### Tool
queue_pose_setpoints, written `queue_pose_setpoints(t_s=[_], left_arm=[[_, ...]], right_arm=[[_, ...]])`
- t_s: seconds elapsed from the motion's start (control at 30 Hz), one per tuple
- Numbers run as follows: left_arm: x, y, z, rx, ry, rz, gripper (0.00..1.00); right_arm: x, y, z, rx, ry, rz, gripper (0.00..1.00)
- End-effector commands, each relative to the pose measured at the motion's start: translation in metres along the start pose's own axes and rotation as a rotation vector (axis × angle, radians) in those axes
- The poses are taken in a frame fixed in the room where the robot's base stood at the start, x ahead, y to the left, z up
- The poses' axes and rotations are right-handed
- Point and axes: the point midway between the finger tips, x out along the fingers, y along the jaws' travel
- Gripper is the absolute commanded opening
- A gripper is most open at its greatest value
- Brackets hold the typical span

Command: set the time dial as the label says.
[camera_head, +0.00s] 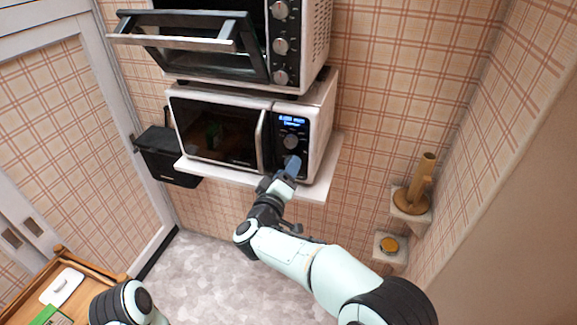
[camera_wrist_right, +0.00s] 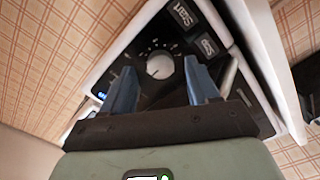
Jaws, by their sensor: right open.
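The microwave (camera_head: 215,130) is white with a dark front, and its door is shut. Its dial (camera_head: 291,141) is on the right-hand panel under a lit blue display (camera_head: 292,121), whose text is too small to read. The wrist view shows the round dial (camera_wrist_right: 160,65) with marks around it and buttons beside it. My right gripper (camera_head: 291,166) is open in front of the panel. Its blue fingers (camera_wrist_right: 159,63) appear on either side of the dial; I cannot tell whether they touch it. My left gripper is out of frame. I cannot make out a time label.
A toaster oven (camera_head: 281,45) with its door hanging open sits above the microwave. The microwave stands on a white shelf (camera_head: 312,192). A black box (camera_head: 165,155) hangs at left. Small wall shelves at right hold a wooden object (camera_head: 422,175) and a yellow-topped item (camera_head: 389,244).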

Motion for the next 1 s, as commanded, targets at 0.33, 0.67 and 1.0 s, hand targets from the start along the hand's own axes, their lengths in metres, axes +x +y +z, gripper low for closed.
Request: queue_pose_setpoints(t_s=[0.33,0.67,1.0], left_arm=[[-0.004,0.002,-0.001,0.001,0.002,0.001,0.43],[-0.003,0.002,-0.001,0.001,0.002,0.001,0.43],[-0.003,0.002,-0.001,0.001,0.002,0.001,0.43]], right_arm=[[0.018,0.000,0.000,0.000,0.000,-0.001,0.60],[0.017,0.000,0.000,0.000,0.000,-0.001,0.04],[0.017,0.000,0.000,0.036,0.000,-0.001,0.04]])
